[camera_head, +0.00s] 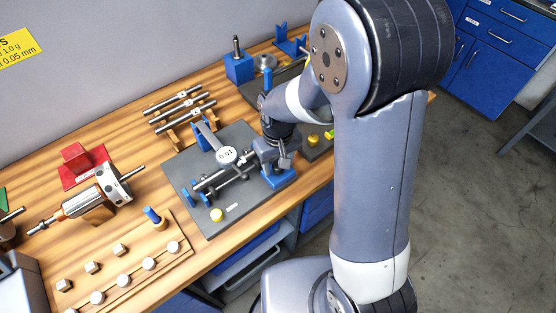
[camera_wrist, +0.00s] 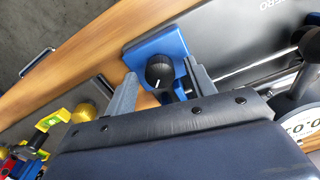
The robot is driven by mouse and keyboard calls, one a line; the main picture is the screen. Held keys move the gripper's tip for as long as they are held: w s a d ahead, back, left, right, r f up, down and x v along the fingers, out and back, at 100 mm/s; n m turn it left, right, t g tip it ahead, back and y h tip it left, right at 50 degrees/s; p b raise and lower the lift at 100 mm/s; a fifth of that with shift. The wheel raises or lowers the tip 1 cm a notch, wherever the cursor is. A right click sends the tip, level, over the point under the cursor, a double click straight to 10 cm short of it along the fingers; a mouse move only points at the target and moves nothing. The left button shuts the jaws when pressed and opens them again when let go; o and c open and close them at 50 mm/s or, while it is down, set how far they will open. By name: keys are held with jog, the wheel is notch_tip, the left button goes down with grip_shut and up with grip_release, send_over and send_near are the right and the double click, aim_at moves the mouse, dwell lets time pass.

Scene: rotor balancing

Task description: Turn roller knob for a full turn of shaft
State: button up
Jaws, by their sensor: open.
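The roller knob (camera_wrist: 160,70) is black with a white mark and sits at a blue block (camera_wrist: 148,50) in the wrist view. My gripper (camera_wrist: 161,84) is open, with one grey finger on each side of the knob in that picture. I cannot tell whether either finger touches it. In the head view my gripper (camera_head: 273,155) is over the right end of the dark plate (camera_head: 238,137), near the blue block (camera_head: 281,180), and hides the knob.
Several rods (camera_head: 175,98) lie on racks behind. A rotor (camera_head: 84,203), a red stand (camera_head: 80,162) and a wooden weight rack (camera_head: 122,257) are at left.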

jog(key=c, duration=1)
jog(key=shift+o, duration=0.2)
jog(key=shift+m, duration=0.4)
jog(key=m+b, duration=0.1)
jog(key=m, duration=0.2)
jog(key=shift+f+m+b, duration=0.1)
jog(key=shift+m+b, duration=0.2)
jog(key=m+b, duration=0.1)
jog(key=m, duration=0.3)
jog(key=shift+m, duration=0.3)
